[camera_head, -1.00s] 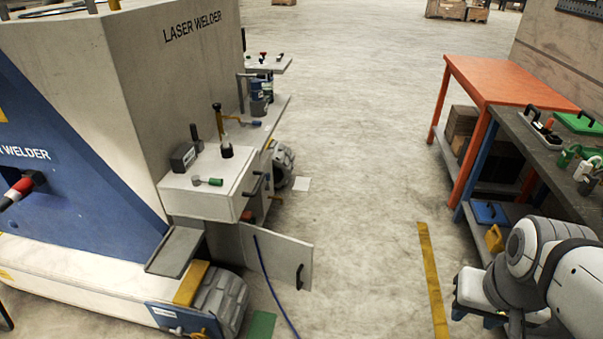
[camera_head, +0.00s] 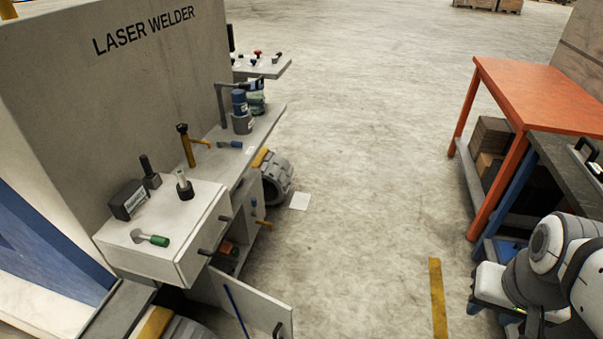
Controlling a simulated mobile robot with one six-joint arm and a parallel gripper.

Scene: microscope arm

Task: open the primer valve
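No part carries a readable primer valve label, so I cannot tell which fitting it is. On the laser welder's side, a yellow upright fitting with an orange side lever (camera_head: 187,147) stands on the long shelf. A yellow handle (camera_head: 263,222) sticks out below that shelf. A green-handled lever (camera_head: 152,239) lies on top of the white drawer box, near a black-and-silver knob (camera_head: 184,186). My arm shows at the lower right, well apart from all of these across the floor. I cannot make out my gripper's fingers.
A cabinet door (camera_head: 250,305) hangs open below the drawer box and juts into the aisle. Blue canisters (camera_head: 241,105) stand on the long shelf. An orange table (camera_head: 540,95) and a dark bench (camera_head: 570,165) line the right.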

